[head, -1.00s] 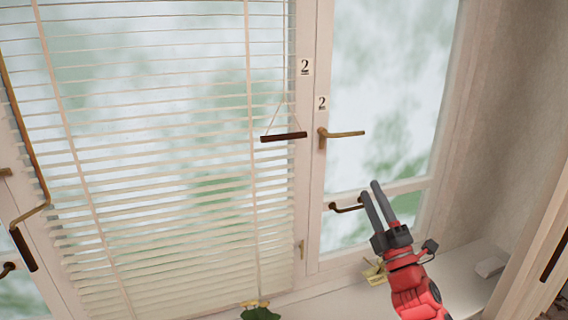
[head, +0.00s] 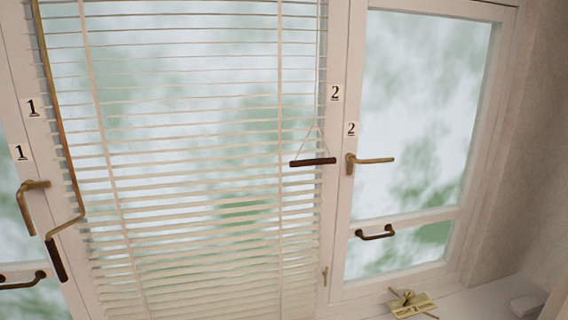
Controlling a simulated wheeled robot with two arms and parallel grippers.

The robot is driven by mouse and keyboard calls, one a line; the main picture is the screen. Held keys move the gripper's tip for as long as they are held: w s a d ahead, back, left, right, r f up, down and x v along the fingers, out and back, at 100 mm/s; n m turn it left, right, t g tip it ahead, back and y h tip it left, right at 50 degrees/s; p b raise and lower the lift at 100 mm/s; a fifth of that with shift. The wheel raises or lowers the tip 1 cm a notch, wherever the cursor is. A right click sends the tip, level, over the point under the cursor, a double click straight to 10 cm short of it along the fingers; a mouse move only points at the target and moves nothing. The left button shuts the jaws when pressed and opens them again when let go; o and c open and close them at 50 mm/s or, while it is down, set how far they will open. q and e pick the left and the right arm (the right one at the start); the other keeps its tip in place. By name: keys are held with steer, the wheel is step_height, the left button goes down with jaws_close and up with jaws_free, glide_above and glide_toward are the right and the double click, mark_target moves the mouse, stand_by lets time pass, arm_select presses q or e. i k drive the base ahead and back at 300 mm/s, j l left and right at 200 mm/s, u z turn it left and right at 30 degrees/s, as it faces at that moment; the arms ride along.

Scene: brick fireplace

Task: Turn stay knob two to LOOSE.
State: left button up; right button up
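A small brass plate (head: 413,307) marked with a 2 lies on the white sill at the bottom right, below the right-hand window. A brass knob or lever (head: 406,296) sits on it, with a thin rod end sticking out at the plate's lower right. The other lettering on the plate is too small to read, so I cannot tell which setting the knob is at. Neither of my grippers shows in the head view.
The right-hand window (head: 420,120) is labelled 2 and has a brass lever handle (head: 372,160) and a dark pull bar (head: 376,233). A white slatted blind (head: 200,170) with a dark wooden cord bar (head: 312,162) hangs left. A pale block (head: 527,305) lies on the sill.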

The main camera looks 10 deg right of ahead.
mark_target(409, 293)
steer(key=k+j, duration=0.25)
steer(key=k, duration=0.2)
steer(key=k+j+z, duration=0.15)
steer(key=k, duration=0.25)
steer(key=k+j, duration=0.3)
steer(key=k, duration=0.15)
steer(key=k+j+z, duration=0.1)
steer(key=k, duration=0.35)
steer(key=k+j+z, duration=0.1)
steer(key=k+j, duration=0.2)
steer(key=k, duration=0.15)
steer(key=i+l, duration=1.15)
steer(key=l, duration=0.15)
steer(key=i+l+z, duration=0.1)
steer(key=i+l, duration=1.05)
steer(key=l, duration=0.15)
steer(key=i+j, duration=0.25)
steer(key=i, duration=0.2)
